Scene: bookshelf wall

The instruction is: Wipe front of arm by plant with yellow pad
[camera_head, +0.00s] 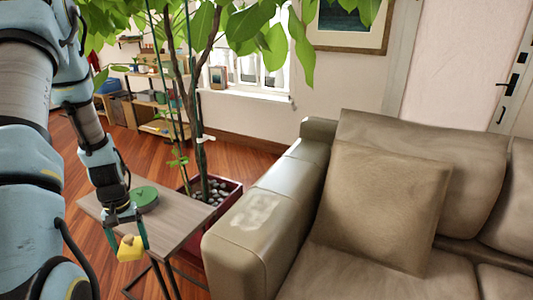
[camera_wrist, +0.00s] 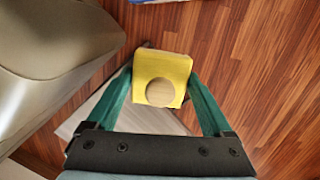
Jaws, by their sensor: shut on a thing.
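My gripper (camera_head: 131,240) is shut on the yellow pad (camera_head: 129,250), in front of the small side table and left of the sofa. The wrist view shows the pad (camera_wrist: 177,65) between my two green fingers, with a round wooden knob (camera_wrist: 160,92) facing the camera. The sofa arm by the plant (camera_head: 286,187) is grey-brown leather, with a pale smudge (camera_head: 256,214) on its upper surface near the front end. The pad is apart from the arm. The potted plant (camera_head: 190,100) stands behind the side table, beside the sofa arm.
The side table (camera_head: 178,224) holds a green round object (camera_head: 146,197) close behind my gripper. A dark red planter (camera_head: 227,192) with pebbles stands between table and sofa. A cushion (camera_head: 384,205) leans on the sofa. Wood floor (camera_wrist: 255,50) shows below the pad in the wrist view.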

